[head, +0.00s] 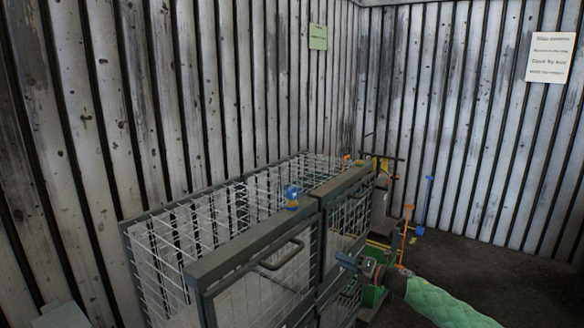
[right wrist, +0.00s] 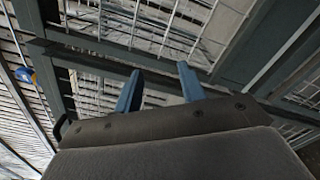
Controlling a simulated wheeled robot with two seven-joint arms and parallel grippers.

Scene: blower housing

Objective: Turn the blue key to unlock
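A small blue piece on a yellow-brown base (head: 292,194) sits at the top edge of the wire cage (head: 190,272), near where its door frames meet. It may be the blue key, but it is too small to tell its shape. The blue and yellow piece also shows at the left edge of the right wrist view (right wrist: 22,75). My right gripper (head: 346,260) is in front of the cage door, below and right of the blue piece. In the right wrist view its two blue fingers (right wrist: 160,88) stand apart with nothing between them. My left gripper is out of view.
The cage door has a grey handle (head: 281,255) left of my right gripper. Tools with orange (head: 407,232) and blue (head: 426,205) shafts stand beyond the cage. Corrugated metal walls close the corner. Bare floor (head: 500,272) lies at the right.

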